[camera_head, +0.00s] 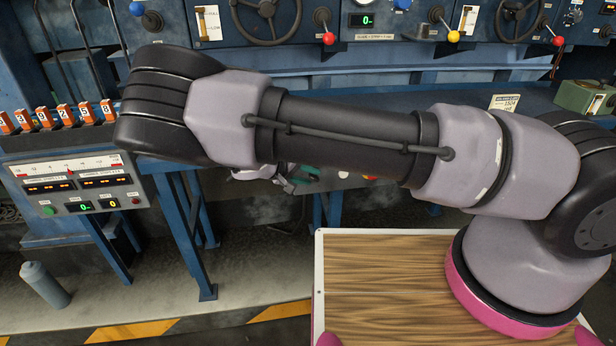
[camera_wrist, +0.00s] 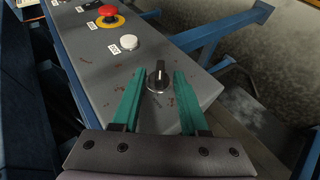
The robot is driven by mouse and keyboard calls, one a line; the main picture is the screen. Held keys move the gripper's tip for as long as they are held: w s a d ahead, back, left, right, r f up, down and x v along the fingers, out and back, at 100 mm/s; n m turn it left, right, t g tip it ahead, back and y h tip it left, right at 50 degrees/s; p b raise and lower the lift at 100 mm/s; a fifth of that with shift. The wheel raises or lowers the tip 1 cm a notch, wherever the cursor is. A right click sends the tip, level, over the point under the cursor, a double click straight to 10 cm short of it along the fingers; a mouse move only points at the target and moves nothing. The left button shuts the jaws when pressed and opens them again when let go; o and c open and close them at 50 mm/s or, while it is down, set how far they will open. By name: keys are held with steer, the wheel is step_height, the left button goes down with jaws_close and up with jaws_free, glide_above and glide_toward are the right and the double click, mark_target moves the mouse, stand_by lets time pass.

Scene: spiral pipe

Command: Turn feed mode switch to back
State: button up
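The likely feed mode switch is a black rotary knob (camera_wrist: 158,76) on a light round base, near the end of a grey control panel (camera_wrist: 85,62) in the wrist view. Its pointer stands roughly upright in the picture. My gripper (camera_wrist: 158,72) is open, with one teal finger on each side of the knob and a gap on both sides. In the head view my gripper (camera_head: 300,178) shows only partly below my arm, and my arm hides the knob there.
On the same panel are a white button (camera_wrist: 129,42) and a red emergency button (camera_wrist: 108,12) on a yellow ring. A blue frame rail (camera_wrist: 225,35) runs beside the panel. In the head view, a display box (camera_head: 75,185) and a grey bottle (camera_head: 44,285) are at the left.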

steer(key=v, duration=1)
steer(key=shift+s+a+r, duration=0.2)
steer(key=shift+s+a, duration=0.05)
steer(key=shift+a, duration=0.05)
steer(key=d+r+m+g+y, duration=0.65)
steer(key=d+r+y, duration=0.25)
steer(key=d+r, duration=1.35)
steer(key=s+d+r+m+t, duration=0.1)
steer(key=s+d+r+t, duration=0.2)
steer(key=s+d+r, duration=0.2)
steer(key=s+d+r+m+t+y, duration=0.1)
steer(key=s+d+r+t, duration=0.2)
steer(key=r, duration=0.9)
steer(key=s+d, duration=0.3)
steer(key=s, duration=0.2)
steer(key=shift+s+r+t, duration=0.35)
steer(key=shift+s, duration=0.05)
